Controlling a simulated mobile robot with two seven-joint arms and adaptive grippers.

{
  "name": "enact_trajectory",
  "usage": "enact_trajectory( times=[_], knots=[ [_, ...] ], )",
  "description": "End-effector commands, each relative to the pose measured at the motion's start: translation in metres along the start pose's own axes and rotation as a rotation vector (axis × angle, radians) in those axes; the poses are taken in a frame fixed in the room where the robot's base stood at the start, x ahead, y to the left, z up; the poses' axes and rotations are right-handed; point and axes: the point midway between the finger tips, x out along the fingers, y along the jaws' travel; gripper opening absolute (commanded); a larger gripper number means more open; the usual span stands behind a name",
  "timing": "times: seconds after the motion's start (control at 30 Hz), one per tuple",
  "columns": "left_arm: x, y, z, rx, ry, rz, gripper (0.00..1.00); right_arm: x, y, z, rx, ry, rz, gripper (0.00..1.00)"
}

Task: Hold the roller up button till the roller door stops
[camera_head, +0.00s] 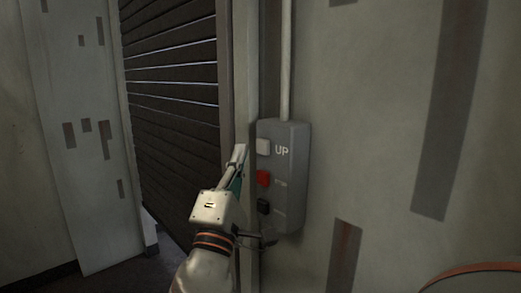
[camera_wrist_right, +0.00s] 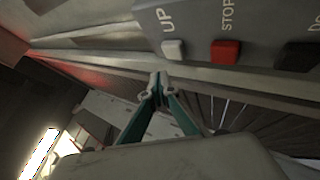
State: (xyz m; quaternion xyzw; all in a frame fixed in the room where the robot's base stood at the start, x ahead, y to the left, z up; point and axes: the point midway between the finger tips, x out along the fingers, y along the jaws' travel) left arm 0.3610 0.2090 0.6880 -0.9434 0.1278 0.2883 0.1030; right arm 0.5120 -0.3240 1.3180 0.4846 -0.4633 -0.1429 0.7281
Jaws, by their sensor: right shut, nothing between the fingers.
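The grey control box (camera_head: 291,178) is fixed to the wall beside the door frame. Its white up button (camera_head: 263,147) is at the top, marked UP, and shows in the right wrist view (camera_wrist_right: 173,50). A red stop button (camera_head: 263,178) and a black button (camera_head: 263,207) sit below it. My right gripper (camera_head: 240,150) is shut and empty, just left of the up button in the head view. In the right wrist view its fingertips (camera_wrist_right: 158,78) are apart from the button. The dark slatted roller door (camera_head: 172,100) fills the opening to the left; its bottom edge is partly hidden.
A pale conduit (camera_head: 286,60) runs up from the box. The door frame (camera_head: 240,80) stands close beside my right gripper. A pale panel (camera_head: 75,130) stands left of the door. Bright light (camera_wrist_right: 40,152) shows at lower left in the right wrist view.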

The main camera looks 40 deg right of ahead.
Motion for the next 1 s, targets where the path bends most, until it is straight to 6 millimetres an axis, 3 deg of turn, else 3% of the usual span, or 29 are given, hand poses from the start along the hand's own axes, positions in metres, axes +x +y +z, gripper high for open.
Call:
enact_trajectory(
  times=[0.33,1.0],
  knots=[
    [0.004,0.001,0.006,0.0,-0.001,0.0,0.45,-0.019,0.014,-0.014,0.001,0.0,0.0,0.0],
    [0.004,0.001,0.006,-0.001,-0.001,0.0,0.45,-0.021,0.015,-0.015,-0.001,-0.001,0.0,0.0]
  ],
)
